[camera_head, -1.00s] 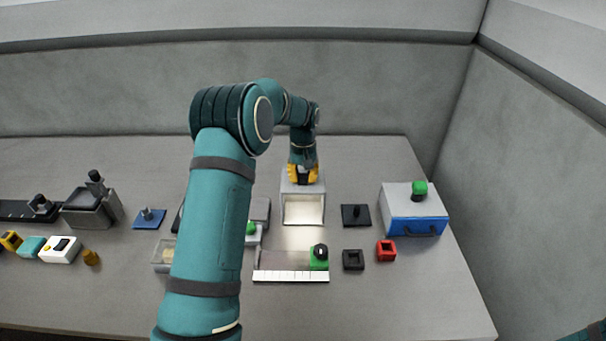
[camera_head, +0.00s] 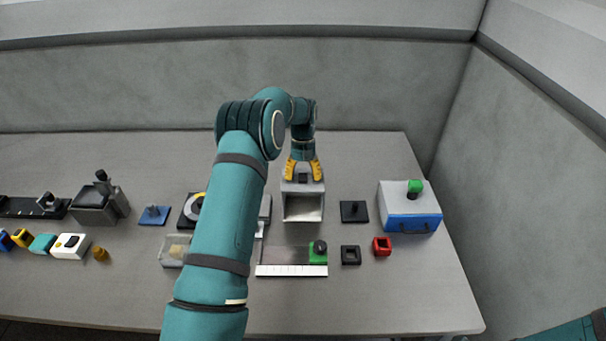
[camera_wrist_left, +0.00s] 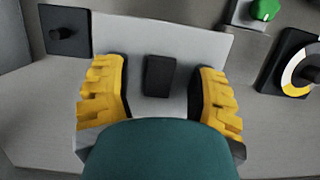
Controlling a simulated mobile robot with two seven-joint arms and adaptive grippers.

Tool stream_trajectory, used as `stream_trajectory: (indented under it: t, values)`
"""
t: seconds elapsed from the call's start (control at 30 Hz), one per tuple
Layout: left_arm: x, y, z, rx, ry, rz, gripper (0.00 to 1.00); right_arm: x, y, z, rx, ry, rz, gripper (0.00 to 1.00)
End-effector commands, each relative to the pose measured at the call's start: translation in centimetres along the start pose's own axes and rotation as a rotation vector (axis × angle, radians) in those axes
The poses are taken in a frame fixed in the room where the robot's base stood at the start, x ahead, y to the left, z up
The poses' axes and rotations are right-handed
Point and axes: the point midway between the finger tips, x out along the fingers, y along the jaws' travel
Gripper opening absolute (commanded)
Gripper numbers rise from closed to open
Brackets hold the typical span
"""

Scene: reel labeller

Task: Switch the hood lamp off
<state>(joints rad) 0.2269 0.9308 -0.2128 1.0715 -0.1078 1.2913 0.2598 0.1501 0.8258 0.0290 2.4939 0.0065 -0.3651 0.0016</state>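The hood (camera_head: 288,189) is a pale box with an open front, standing in the middle of the table. Its inside looks dim and grey. A dark block-shaped switch (camera_wrist_left: 160,76) sits on the hood's top (camera_wrist_left: 160,42); it also shows in the head view (camera_head: 303,178). My left gripper (camera_head: 304,174) points down over the hood's top. Its yellow fingers are spread on both sides of the switch, with gaps, in the left wrist view (camera_wrist_left: 162,95). It holds nothing. The right gripper is out of view.
A blue-fronted box (camera_head: 411,222) with a green knob stands at the right. A black plate with a peg (camera_head: 354,212), a black square ring (camera_head: 351,255) and a red one (camera_head: 382,246) lie nearer. My left arm hides part of the table.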

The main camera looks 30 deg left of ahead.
Motion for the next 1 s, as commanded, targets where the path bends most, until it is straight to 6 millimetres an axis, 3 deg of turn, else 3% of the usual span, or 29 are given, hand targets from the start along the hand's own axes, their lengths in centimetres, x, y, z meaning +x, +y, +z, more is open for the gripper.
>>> stream_trajectory:
  t: [0.37, 0.8, 1.0]
  values:
    - [-1.1, 0.1, -0.1, 0.000, 0.006, 0.001, 0.57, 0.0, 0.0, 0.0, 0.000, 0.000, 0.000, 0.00]
    - [-9.6, 0.1, -0.1, 0.001, 0.007, 0.002, 0.57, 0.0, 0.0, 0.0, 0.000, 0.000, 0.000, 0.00]
    - [-11.5, 0.0, 0.0, 0.000, 0.004, 0.001, 0.57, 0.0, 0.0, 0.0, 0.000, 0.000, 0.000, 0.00]
